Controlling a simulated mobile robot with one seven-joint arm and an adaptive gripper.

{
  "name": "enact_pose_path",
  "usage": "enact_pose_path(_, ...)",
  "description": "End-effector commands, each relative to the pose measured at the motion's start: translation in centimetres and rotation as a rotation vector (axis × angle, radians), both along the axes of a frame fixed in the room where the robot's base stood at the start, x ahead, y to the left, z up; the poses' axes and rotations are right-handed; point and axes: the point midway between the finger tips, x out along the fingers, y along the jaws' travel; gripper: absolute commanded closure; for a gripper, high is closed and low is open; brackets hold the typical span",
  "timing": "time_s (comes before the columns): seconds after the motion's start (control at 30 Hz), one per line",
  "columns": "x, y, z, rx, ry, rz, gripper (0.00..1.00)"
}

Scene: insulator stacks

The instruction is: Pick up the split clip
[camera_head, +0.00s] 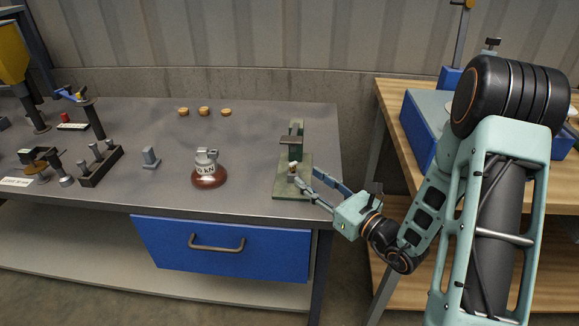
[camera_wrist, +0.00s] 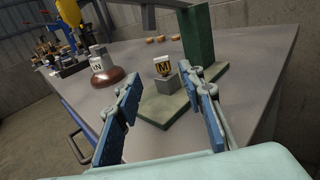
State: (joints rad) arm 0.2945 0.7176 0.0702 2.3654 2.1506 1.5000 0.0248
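A small piece with a white top and a dark front with a yellow mark (camera_wrist: 162,66), which looks like the split clip, sits on a grey block (camera_wrist: 168,86). The block stands on a green base plate (camera_wrist: 163,113). In the head view the small piece (camera_head: 293,166) is tiny and its shape is unclear. My gripper (camera_wrist: 159,76) is open, with its blue-padded fingers apart and nothing held between them. The piece lies ahead, between the fingertips as seen in the wrist view. In the head view my gripper (camera_head: 304,180) reaches in low from the right, over the plate's edge.
A green upright (camera_head: 296,132) rises behind the piece, close to the right finger. A brown insulator with a grey cap (camera_head: 208,172) stands to the left. Several tan discs (camera_head: 204,111) lie behind. The grey tabletop (camera_head: 245,135) between is clear.

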Motion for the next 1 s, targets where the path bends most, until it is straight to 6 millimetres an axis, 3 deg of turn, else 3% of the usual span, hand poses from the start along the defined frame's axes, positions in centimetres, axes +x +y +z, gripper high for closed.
enact_pose_path(0.6, 5.7, 4.9, -0.1, -0.001, -0.001, 0.004, 0.64)
enact_pose_path(0.9, 6.2, 5.3, -0.1, -0.001, 0.001, 0.002, 0.64)
enact_pose_path(1.0, 6.1, 5.3, -0.1, -0.001, 0.001, 0.002, 0.74)
